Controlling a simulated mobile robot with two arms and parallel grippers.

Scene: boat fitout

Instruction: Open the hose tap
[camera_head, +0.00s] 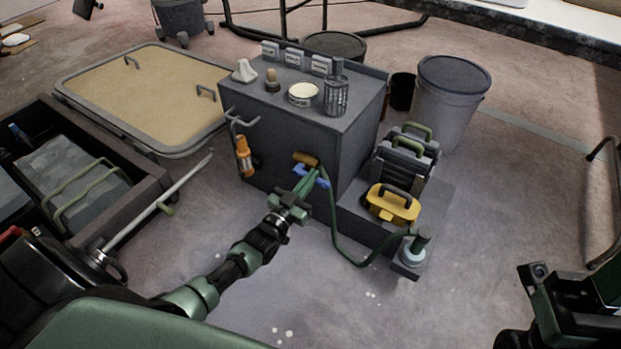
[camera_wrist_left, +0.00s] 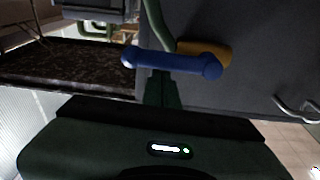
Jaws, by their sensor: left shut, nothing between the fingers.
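The hose tap has a brass body (camera_head: 306,159) on the front of the grey cabinet (camera_head: 270,128). Its blue handle (camera_head: 318,178) is a short bar with rounded ends. In the left wrist view the blue handle (camera_wrist_left: 175,64) lies roughly crosswise, beside the brass body (camera_wrist_left: 207,52). A green hose (camera_head: 337,240) hangs from the tap. My left gripper (camera_head: 303,186) is shut and empty, its tips close at the handle; I cannot tell whether they touch. The tips also show in the left wrist view (camera_wrist_left: 162,85). My right gripper (camera_head: 538,272) is at the lower right, far from the tap; its fingers are unclear.
An orange bottle (camera_head: 244,157) hangs left of the tap, under a hook (camera_head: 240,122). A yellow case (camera_head: 392,205) sits on the low step at right, near the hose nozzle (camera_head: 415,250). A dark crate (camera_head: 150,188) stands at left.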

